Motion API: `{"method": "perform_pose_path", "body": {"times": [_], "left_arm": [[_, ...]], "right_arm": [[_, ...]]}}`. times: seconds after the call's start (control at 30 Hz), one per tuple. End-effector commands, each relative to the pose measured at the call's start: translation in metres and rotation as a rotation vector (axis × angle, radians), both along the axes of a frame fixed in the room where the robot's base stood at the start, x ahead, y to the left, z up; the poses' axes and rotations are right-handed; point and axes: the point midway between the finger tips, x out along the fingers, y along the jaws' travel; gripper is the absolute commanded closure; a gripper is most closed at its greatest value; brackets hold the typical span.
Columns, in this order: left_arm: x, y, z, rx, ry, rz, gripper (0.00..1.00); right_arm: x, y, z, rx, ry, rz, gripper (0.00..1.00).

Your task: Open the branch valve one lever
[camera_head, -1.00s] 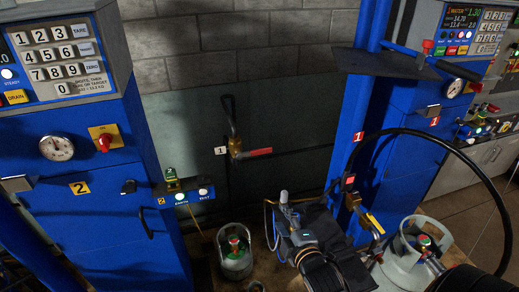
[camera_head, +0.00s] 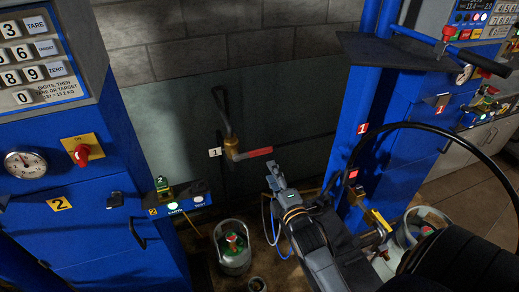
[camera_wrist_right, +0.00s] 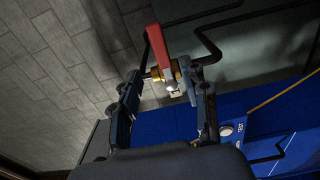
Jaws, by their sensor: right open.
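The branch valve (camera_head: 232,147) is a brass body on a dark pipe at the back wall, beside a white tag "1" (camera_head: 215,152). Its red lever (camera_head: 258,152) points right, roughly level, in line with the pipe running right. My right gripper (camera_head: 273,172) is open, just below and right of the lever's tip in the head view. In the right wrist view the red lever (camera_wrist_right: 159,46) and brass valve (camera_wrist_right: 174,73) show beyond and between the open fingertips (camera_wrist_right: 162,78). Contact cannot be told. My left gripper is out of view.
Blue scale cabinets stand left (camera_head: 90,225) and right (camera_head: 357,125) of the valve. A black hose (camera_head: 432,127) arcs across the right side. The wall around the valve is clear.

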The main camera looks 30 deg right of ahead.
Motion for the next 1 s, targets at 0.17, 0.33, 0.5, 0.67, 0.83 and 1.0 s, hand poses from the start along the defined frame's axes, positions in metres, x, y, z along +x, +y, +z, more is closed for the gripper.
{"method": "perform_pose_path", "body": {"times": [0.17,0.33,0.5,0.67,0.83,1.0], "left_arm": [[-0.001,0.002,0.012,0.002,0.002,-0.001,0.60],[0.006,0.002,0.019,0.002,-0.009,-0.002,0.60],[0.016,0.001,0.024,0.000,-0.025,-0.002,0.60],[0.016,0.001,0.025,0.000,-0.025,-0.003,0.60],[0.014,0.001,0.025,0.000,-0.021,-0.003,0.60],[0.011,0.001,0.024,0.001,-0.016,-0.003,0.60]], "right_arm": [[0.040,-0.010,0.004,0.000,-0.001,0.000,0.55],[0.073,-0.017,0.003,0.001,-0.001,0.000,0.55],[0.095,-0.023,0.002,0.000,0.000,0.001,0.55],[0.104,-0.025,0.001,0.001,0.000,0.001,0.55],[0.106,-0.025,0.000,0.001,0.001,0.001,0.55],[0.106,-0.025,0.000,0.000,0.000,0.000,0.61]]}}
